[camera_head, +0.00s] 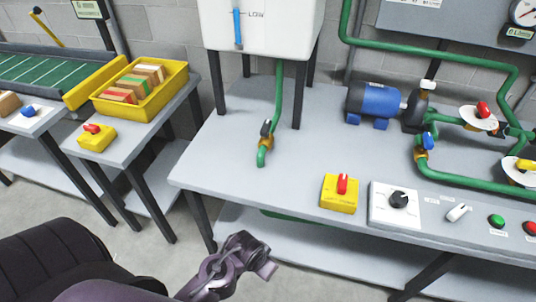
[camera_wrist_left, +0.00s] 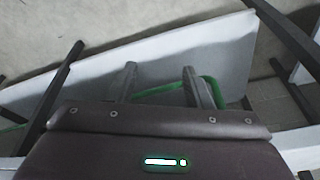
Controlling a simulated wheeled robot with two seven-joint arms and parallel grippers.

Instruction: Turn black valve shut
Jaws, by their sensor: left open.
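The black valve (camera_head: 266,128) is a small black handle on a brass body, low on the green pipe that comes down from the white tank. The handle looks roughly upright, in line with the pipe, but it is small in the picture. The pipe's open end (camera_head: 262,158) hangs by the grey table. My left gripper (camera_head: 258,254) is open and empty, in front of the table's near edge, below and well apart from the valve. Its two fingers also show spread in the left wrist view (camera_wrist_left: 160,84), with no valve there. My right gripper is out of view.
The grey table (camera_head: 230,160) carries a yellow switch box (camera_head: 340,193), a panel with a black knob (camera_head: 398,200), a blue motor (camera_head: 375,102) and other green pipes with red, blue and yellow handles. Dark table legs and a lower shelf (camera_wrist_left: 220,45) lie near my gripper.

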